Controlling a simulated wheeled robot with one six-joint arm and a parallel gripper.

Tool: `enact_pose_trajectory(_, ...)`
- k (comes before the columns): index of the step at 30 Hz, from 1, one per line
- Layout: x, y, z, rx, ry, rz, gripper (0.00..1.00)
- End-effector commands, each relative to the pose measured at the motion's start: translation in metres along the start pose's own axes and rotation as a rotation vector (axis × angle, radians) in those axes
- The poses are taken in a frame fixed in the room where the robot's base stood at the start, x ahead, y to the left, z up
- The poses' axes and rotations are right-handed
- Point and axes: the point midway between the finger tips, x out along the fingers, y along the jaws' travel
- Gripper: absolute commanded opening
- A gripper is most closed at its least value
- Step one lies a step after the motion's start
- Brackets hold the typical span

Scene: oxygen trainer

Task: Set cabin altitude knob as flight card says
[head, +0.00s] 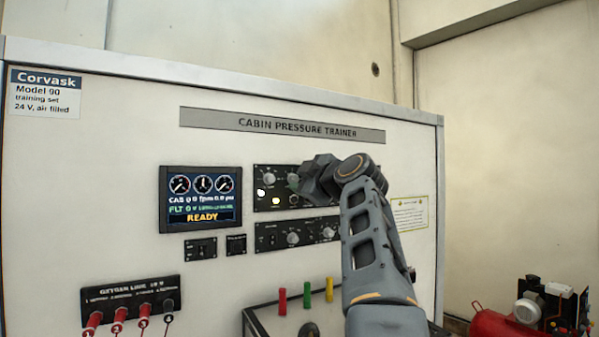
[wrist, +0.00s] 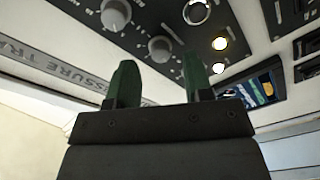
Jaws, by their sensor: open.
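The upper dark control panel (head: 284,207) has a round grey knob (head: 268,178) at its left; a second is partly hidden by my arm. In the wrist view, grey knobs (wrist: 160,48) and (wrist: 116,14) and a white-ringed dial (wrist: 196,12) show on a dark panel. Their labels are too small to read, so I cannot tell which is cabin altitude. My gripper (head: 294,183) is in front of the upper panel. Its green fingers stand apart and empty in the wrist view (wrist: 158,80). A yellow-edged card (head: 409,214) hangs at right; its text is unreadable.
A display (head: 200,199) reads READY. Two lamps (head: 276,201) glow on the upper panel. A lower panel (head: 297,234) carries more knobs. Red, green and yellow levers (head: 307,292) stand below. Red-handled oxygen fittings (head: 119,314) are at lower left, and a red compressor (head: 500,326) at lower right.

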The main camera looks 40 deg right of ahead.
Motion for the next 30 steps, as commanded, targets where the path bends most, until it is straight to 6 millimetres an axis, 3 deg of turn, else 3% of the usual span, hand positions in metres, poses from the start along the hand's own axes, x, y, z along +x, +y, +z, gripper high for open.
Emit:
enact_pose_trajectory(6, 0.018, 0.000, -0.001, 0.001, 0.001, -0.001, 0.47)
enact_pose_trajectory(17, 0.021, -0.001, 0.000, 0.001, 0.001, 0.000, 0.47)
enact_pose_trajectory(30, 0.021, -0.001, 0.000, 0.001, 0.001, -0.001, 0.06)
